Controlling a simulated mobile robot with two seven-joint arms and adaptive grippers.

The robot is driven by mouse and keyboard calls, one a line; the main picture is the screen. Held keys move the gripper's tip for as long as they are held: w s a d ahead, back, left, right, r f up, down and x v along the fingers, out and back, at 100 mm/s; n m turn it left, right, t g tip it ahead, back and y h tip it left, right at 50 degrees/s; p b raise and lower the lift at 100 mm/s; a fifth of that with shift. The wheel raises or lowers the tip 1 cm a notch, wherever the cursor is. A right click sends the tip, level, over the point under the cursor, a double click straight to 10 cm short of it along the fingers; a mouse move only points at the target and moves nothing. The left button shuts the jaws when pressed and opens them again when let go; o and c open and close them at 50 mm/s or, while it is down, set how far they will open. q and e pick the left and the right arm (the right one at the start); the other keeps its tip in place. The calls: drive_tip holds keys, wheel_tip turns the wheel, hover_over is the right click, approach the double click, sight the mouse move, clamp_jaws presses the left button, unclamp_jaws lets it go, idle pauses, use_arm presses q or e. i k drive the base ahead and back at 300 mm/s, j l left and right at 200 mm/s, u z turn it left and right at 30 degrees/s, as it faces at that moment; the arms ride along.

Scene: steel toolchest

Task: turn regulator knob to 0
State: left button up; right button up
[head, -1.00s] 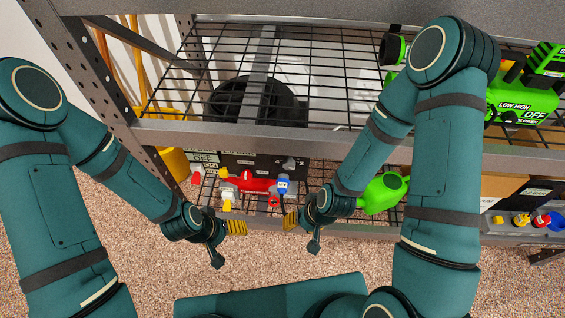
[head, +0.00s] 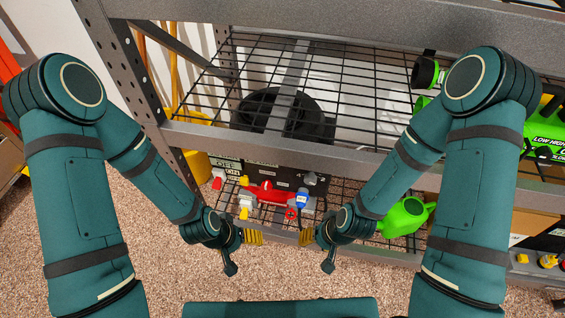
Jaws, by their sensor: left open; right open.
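On the lower shelf a black panel (head: 262,175) carries small pale labels, and a grey knob-like part (head: 310,179) sits at its right end. I cannot read its setting or confirm it is the regulator knob. In front of the panel are a red body (head: 268,193), a blue-topped part (head: 301,198) and a small red wheel (head: 291,214). My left gripper (head: 254,237) is open and empty in front of the shelf's front rail, below the red body. My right gripper (head: 306,238) is open and empty, just right of it. Neither touches the panel parts.
A wire shelf (head: 350,75) with a grey front beam (head: 290,149) lies above the lower shelf. A black round tub (head: 285,112) shows through the wires. A green can (head: 405,217) stands right of my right gripper. A perforated post (head: 125,60) stands at the left.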

sight(310, 178)
drive_tip(key=l+z, duration=0.9)
drive_tip(key=j, duration=0.1)
